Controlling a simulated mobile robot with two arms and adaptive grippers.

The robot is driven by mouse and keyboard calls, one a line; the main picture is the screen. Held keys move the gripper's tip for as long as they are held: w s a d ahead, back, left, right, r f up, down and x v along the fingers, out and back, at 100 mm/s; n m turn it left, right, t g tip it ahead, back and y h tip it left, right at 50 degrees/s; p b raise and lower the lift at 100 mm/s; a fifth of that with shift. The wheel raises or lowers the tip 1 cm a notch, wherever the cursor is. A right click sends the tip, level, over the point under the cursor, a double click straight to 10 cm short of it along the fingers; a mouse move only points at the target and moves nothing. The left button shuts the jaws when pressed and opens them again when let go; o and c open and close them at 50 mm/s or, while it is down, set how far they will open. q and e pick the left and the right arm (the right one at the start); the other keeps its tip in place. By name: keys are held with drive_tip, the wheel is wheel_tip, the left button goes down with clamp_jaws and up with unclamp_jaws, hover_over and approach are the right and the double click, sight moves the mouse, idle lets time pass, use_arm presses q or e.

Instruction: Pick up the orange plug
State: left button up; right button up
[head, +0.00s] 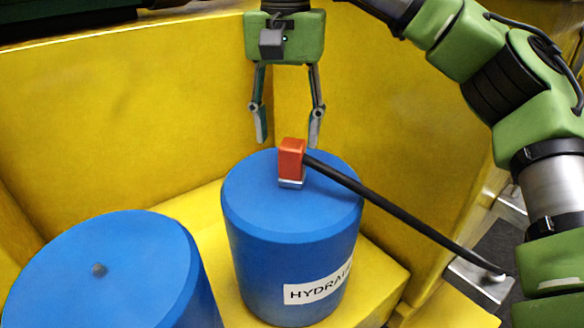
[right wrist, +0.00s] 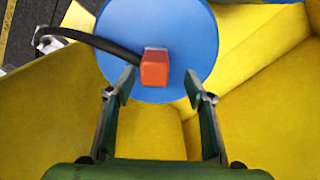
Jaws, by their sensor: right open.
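The orange plug (head: 291,160) stands upright on top of the blue cylinder (head: 290,212) labelled "HYDRA...", the rest of the label being cut off from sight. A black hose (head: 390,207) runs from the plug to the lower right. My right gripper (head: 289,139) is open and empty, fingers pointing down, just behind and above the plug in the head view. My left gripper is not in view.
A second blue cylinder (head: 120,270) with a small dark spot on its top stands at the lower left. Yellow walls (head: 130,110) rise behind and beside the cylinders. The hose's far end meets a metal plate (head: 478,282) at the right.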

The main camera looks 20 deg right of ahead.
sight(292, 143)
drive_tip(key=shift+f, duration=0.3)
drive_tip(key=f, duration=0.2)
drive_tip(key=d+f+p, duration=0.1)
drive_tip(key=f, duration=0.1)
drive_tip(key=shift+f, duration=0.3)
drive_tip(key=c, duration=0.4)
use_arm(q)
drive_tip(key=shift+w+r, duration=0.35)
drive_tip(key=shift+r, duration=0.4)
use_arm(e)
drive_tip(key=shift+r, duration=0.1)
clamp_jaws()
